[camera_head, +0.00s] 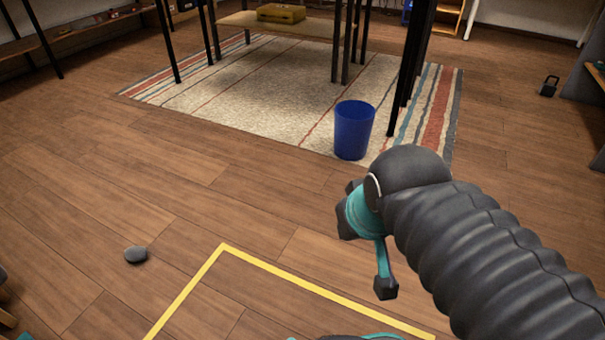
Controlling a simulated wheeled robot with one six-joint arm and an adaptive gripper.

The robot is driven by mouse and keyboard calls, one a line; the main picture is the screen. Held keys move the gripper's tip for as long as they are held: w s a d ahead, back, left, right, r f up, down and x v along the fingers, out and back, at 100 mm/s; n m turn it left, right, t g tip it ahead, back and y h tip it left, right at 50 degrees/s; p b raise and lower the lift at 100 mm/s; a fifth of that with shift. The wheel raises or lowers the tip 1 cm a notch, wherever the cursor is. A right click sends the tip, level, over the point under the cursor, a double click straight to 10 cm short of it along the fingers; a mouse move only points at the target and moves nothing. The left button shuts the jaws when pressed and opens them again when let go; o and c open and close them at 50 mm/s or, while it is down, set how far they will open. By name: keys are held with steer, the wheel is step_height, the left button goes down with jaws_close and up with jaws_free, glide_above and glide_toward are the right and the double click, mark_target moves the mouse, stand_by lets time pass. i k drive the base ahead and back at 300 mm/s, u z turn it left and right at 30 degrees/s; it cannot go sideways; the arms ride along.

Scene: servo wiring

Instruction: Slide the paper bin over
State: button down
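The blue paper bin (354,131) stands upright near the front edge of the striped rug, right of the middle of the view. It is open at the top. My arm reaches in from the lower right, and my gripper (367,232), dark with teal parts, is at its end. It shows in front of and below the bin in the picture, with floor visible between them. The gripper is seen from behind and to the side, so its opening is unclear. Nothing can be seen held in it.
Yellow tape (223,246) marks a corner on the wooden floor in front. A dark grey rounded object (135,255) lies on the floor at left. Black table legs (411,60) stand behind the bin.

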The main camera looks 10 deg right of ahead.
mark_target(352, 132)
steer(key=u, duration=3.3)
steer(key=i, duration=0.1)
steer(key=z, duration=2.55)
steer(key=i, duration=1.15)
steer(key=z, duration=1)
steer(key=i, duration=0.75)
steer(key=z, duration=0.5)
